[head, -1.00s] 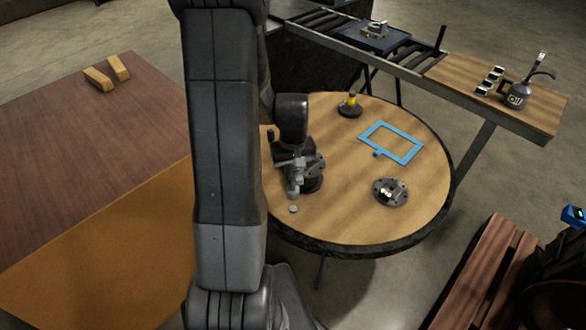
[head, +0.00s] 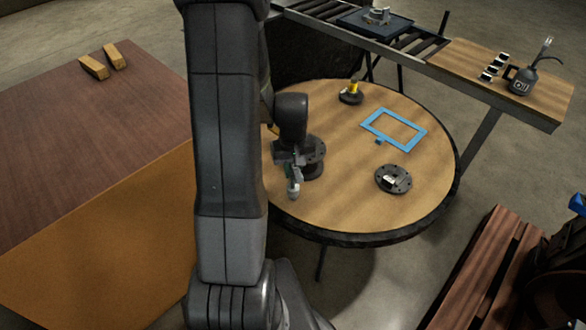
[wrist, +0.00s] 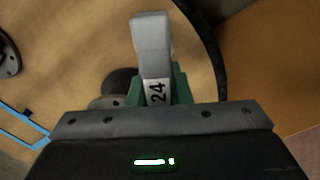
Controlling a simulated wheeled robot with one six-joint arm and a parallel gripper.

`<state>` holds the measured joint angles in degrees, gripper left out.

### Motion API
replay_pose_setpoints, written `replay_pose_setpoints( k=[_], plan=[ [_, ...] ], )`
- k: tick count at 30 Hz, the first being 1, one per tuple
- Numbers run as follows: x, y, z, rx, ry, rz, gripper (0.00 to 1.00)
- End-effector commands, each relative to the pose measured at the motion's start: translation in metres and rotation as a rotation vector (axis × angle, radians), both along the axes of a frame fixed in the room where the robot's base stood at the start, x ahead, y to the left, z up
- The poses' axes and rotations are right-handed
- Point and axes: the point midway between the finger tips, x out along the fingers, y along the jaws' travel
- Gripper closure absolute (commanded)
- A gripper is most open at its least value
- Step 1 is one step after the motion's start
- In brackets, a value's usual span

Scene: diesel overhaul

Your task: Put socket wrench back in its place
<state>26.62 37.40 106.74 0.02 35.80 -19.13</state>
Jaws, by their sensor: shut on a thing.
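In the head view my gripper (head: 293,176) is over the left front part of the round table (head: 340,215). The wrench's pale lower end (head: 293,191) points down near the table top; I cannot tell whether it touches. My arm hides the table's left edge.
On the round table lie a blue rectangular frame (head: 412,144), a dark flange with bolt holes (head: 393,179) and a dark base with a yellow top (head: 351,93). An oil can (head: 520,82) stands on the wooden bench at right. The table's right front is clear.

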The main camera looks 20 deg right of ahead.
Motion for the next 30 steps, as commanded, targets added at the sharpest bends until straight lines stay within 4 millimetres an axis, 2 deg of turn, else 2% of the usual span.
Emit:
replay_pose_setpoints(
  k=[11,30],
  plan=[
    [0.000,0.000,-0.001,0.000,0.000,0.000,1.00],
    [0.000,0.000,-0.025,0.000,0.000,0.000,1.00]
  ],
)
